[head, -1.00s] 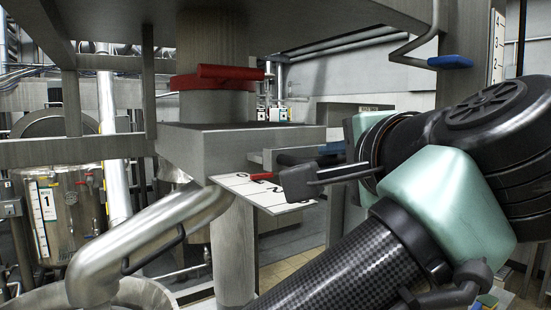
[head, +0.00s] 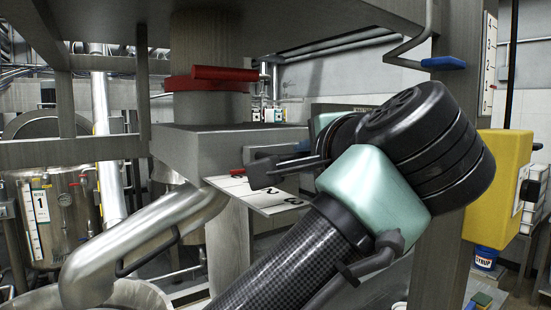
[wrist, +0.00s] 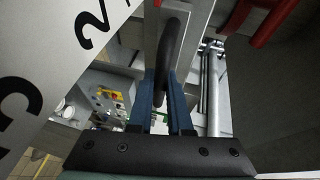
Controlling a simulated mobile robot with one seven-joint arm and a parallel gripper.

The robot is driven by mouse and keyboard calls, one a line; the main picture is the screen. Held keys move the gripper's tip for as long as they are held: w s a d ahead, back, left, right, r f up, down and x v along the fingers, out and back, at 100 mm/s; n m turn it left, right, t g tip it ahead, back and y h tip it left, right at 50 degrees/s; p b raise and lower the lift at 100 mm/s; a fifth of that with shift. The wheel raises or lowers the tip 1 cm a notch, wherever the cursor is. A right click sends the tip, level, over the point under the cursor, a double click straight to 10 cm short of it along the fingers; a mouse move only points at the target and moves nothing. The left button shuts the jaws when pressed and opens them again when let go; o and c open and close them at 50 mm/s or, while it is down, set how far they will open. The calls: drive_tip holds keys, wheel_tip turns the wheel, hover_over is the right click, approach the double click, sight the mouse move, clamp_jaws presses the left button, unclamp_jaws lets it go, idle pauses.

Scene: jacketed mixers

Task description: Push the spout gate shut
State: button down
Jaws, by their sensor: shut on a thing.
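The spout gate's grey steel housing (head: 205,148) sits on the thick column below the red-banded spout pipe. A white plate with black numerals (head: 240,194) sticks out under it, with a red pointer (head: 237,171) above the plate. My gripper (head: 270,168) is at the housing's right side. In the wrist view, the blue fingers of my gripper (wrist: 163,100) are shut on a black handle (wrist: 174,45) of the gate, and the numbered plate (wrist: 50,60) lies at the left. My arm hides part of the plate and housing's right side.
A bent steel pipe (head: 140,240) runs at the lower left. A grey post (head: 447,235) and a yellow box (head: 498,185) stand at the right. The red clamp band (head: 208,82) sits above the housing. A steel tank (head: 62,215) stands behind left.

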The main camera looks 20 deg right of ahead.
drive_tip(key=shift+a+r, duration=0.1)
drive_tip(key=shift+r, duration=0.05)
drive_tip(key=c, duration=1.2)
unclamp_jaws()
drive_tip(key=shift+w, duration=0.1)
drive_tip(key=o, duration=0.4)
drive_tip(key=shift+w, duration=0.15)
drive_tip(key=shift+c, duration=0.2)
drive_tip(key=shift+s, duration=0.2)
